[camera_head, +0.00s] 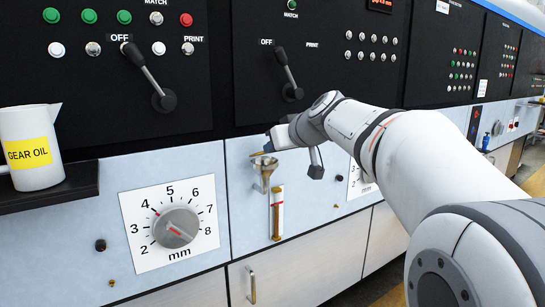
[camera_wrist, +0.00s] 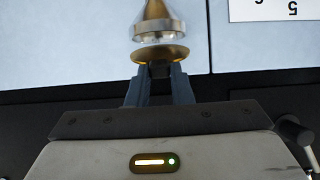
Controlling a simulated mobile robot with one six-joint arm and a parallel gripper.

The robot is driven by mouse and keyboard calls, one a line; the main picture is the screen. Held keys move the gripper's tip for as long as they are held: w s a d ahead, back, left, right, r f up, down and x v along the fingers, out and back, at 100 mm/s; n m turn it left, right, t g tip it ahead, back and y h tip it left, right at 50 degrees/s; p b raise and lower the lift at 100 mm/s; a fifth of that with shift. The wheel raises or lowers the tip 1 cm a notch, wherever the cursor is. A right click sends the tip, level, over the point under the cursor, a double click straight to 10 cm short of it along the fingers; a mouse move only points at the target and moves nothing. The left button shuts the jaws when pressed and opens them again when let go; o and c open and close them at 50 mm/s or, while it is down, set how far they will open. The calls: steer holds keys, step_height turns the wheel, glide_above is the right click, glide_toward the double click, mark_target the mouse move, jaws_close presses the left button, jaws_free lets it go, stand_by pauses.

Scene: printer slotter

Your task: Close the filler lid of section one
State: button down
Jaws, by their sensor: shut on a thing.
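The filler (camera_head: 265,173) of section one is a metal funnel-shaped cup on the light blue panel, above a sight glass (camera_head: 276,215). It also shows in the wrist view (camera_wrist: 157,25), where its silver rim faces my gripper. The brass round lid (camera_wrist: 159,53) is right by that rim, with a narrow pale gap seen between them. My gripper (camera_wrist: 160,72) is shut on a small dark part at the lid's edge. In the head view my gripper (camera_head: 269,146) is just above the filler, and the lid is hard to make out.
A GEAR OIL jug (camera_head: 30,148) stands on a dark shelf (camera_head: 50,190) at the left. A dial (camera_head: 176,229) is left of the filler. Levers (camera_head: 290,75) stick out from the black panel above. A cabinet handle (camera_head: 252,287) is below the filler.

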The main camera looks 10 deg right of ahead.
steer(key=shift+s+d+f+b, duration=0.1)
steer(key=shift+s+f+b, duration=0.1)
steer(key=shift+f+b, duration=0.6)
steer(key=shift+s+d+f+b, duration=0.1)
steer(key=shift+s+f+b, duration=0.15)
steer(key=shift+f+b, duration=0.6)
steer(key=shift+s+f+b, duration=0.2)
steer(key=shift+f+b, duration=0.45)
steer(key=shift+b, duration=0.25)
steer(key=shift+r, duration=0.15)
steer(key=c, duration=1.7)
jaws_free()
steer(key=o, duration=0.4)
steer(key=shift+w+r, duration=0.1)
steer(key=shift+r, duration=0.05)
steer(key=p, duration=0.2)
glide_toward(272, 167)
steer(key=shift+s+d+r, duration=0.25)
steer(key=shift+s+r, duration=0.25)
steer(key=shift+r, duration=0.1)
